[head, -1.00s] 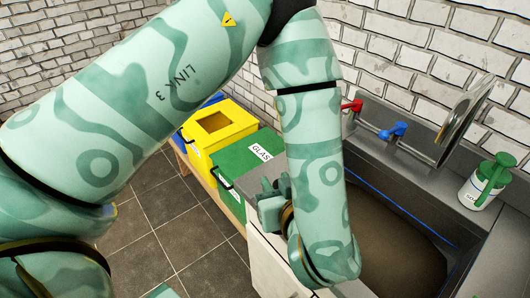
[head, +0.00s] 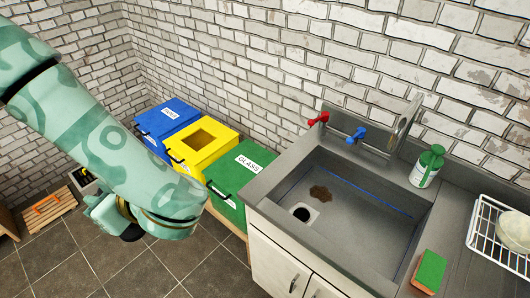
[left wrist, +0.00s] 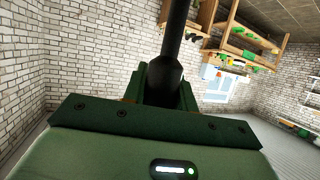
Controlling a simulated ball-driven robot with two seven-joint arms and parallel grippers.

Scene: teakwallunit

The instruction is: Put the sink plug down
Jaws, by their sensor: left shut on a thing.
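My left gripper (head: 108,214) hangs over the floor left of the bins, clear of the sink. In the left wrist view the dark plug (left wrist: 174,65) sticks up between the green fingers. The jaws hide part of it. The grey sink (head: 375,232) is at the right, with its dark drain hole (head: 302,213) uncovered. My right gripper is not in view.
Blue (head: 165,117), yellow (head: 205,143) and green (head: 240,172) bins stand along the wall. A soap bottle (head: 426,167), a sponge (head: 430,271) and a dish rack (head: 497,238) are by the sink. A wooden pallet (head: 47,212) lies at left. The tiled floor (head: 110,265) has free room.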

